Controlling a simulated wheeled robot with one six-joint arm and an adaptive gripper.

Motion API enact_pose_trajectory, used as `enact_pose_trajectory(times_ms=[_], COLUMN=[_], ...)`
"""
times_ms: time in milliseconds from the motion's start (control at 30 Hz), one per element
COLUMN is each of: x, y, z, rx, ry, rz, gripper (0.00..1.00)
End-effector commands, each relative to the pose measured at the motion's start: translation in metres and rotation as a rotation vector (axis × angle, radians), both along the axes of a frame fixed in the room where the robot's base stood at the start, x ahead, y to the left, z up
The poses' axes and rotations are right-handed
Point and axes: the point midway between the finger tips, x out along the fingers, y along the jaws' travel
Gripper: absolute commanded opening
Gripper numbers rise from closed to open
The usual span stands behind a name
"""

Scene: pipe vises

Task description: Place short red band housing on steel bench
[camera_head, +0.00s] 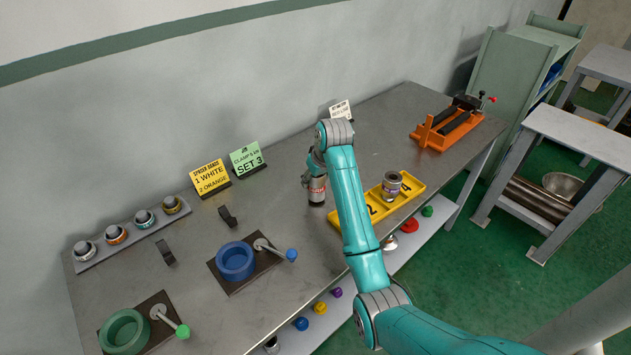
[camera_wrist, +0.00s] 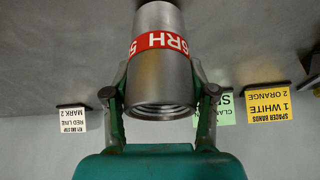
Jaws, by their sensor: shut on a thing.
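The short red band housing (camera_wrist: 160,68) is a grey steel cylinder with a threaded open end and a red band with white lettering. In the wrist view my gripper (camera_wrist: 160,92) is shut on it, one finger on each side. In the head view the housing (camera_head: 317,190) is upright at the end of my arm, over the steel bench (camera_head: 290,215). Its lower end is at or very close to the bench top; I cannot tell whether it touches. My gripper (camera_head: 316,168) partly hides its top in the head view.
A yellow numbered tray (camera_head: 363,213) holding another grey housing (camera_head: 391,185) lies to the right. An orange vise (camera_head: 447,130) is at the far right. Blue (camera_head: 235,261) and green (camera_head: 124,331) ring vises, a rack of ringed parts (camera_head: 132,233) and sign cards (camera_head: 211,178) are left.

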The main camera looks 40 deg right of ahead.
Motion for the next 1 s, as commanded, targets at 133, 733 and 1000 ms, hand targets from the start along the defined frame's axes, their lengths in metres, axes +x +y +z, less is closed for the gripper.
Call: enact_pose_trajectory(times_ms=[133, 733, 1000], x=[0.0, -0.0001, 0.002], y=[0.0, 0.0001, 0.0003], z=[-0.0118, -0.0143, -0.0078], rx=[0.0, 0.0, 0.0], ry=[-0.001, 0.0, -0.001], rz=[0.0, 0.0, 0.0], gripper=[0.0, 0.81, 0.81])
